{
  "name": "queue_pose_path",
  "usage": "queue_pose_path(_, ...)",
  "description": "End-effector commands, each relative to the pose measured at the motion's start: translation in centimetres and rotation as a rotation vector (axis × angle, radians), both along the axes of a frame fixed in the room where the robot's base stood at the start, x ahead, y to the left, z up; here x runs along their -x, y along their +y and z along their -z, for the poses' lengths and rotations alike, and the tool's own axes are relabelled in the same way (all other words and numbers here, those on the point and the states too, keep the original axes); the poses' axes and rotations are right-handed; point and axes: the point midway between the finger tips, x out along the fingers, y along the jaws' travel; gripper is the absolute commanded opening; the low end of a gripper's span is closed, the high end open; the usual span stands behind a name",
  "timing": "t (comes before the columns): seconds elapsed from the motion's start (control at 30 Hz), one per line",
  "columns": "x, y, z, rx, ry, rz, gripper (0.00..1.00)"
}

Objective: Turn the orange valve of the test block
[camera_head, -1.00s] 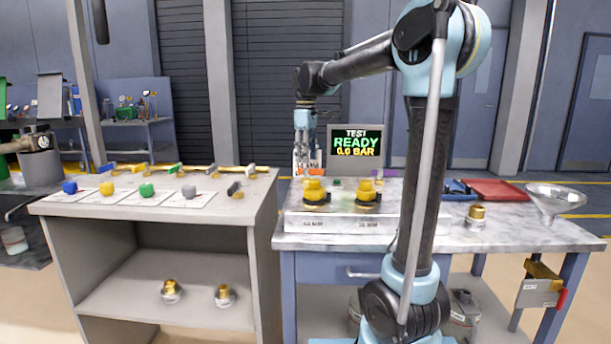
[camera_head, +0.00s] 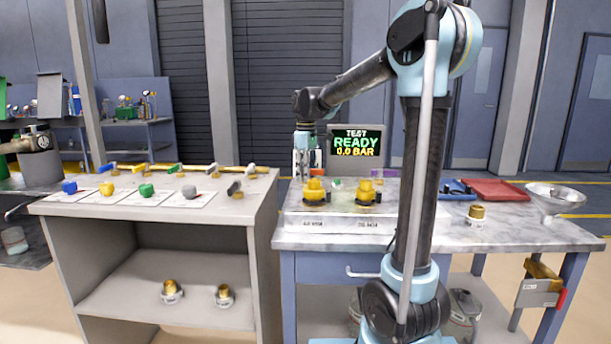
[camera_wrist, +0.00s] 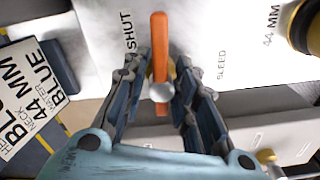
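The orange valve (camera_wrist: 160,42) shows in the wrist view as a long flat lever with a silver ball-like knob and brass at its middle. It runs lengthwise between my fingers, by the words SHUT and BLEED. My gripper (camera_wrist: 160,75) is open, with a finger on each side of the lever and visible gaps; contact cannot be told. In the head view, my gripper (camera_head: 302,160) is low at the back left of the test block (camera_head: 345,224), where the valve is mostly hidden. The screen (camera_head: 356,145) reads TEST READY 0.0 BAR.
Two yellow caps (camera_head: 314,190) (camera_head: 365,192) stand on the block's front. A labelled BLUE 44 MM box or card (camera_wrist: 35,90) lies left in the wrist view. A red tray (camera_head: 498,191) and a funnel (camera_head: 556,197) are on the right. The left bench (camera_head: 150,212) holds coloured parts.

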Motion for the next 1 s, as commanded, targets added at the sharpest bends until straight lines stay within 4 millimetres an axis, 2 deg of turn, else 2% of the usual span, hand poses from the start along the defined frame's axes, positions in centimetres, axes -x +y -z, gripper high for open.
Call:
queue_pose_path(0.03, 0.00, 0.01, 0.00, 0.000, 0.000, 0.000, 0.07)
queue_pose_path(0.07, -0.01, 0.02, 0.00, 0.000, 0.000, 0.000, 0.00)
queue_pose_path(0.27, -0.01, 0.14, -0.01, 0.000, -0.001, -0.008, 0.00)
queue_pose_path(0.53, -0.06, 0.15, -0.03, 0.001, -0.002, -0.108, 0.00)
queue_pose_path(0.8, -0.11, 0.14, -0.05, 0.000, -0.002, -0.114, 0.00)
queue_pose_path(0.83, -0.11, 0.13, -0.05, 0.000, -0.002, -0.114, 0.24)
queue_pose_path(0.9, -0.10, 0.13, -0.05, 0.001, -0.002, -0.113, 0.40)
queue_pose_path(1.0, -0.06, 0.14, -0.04, 0.000, -0.001, -0.114, 0.41)
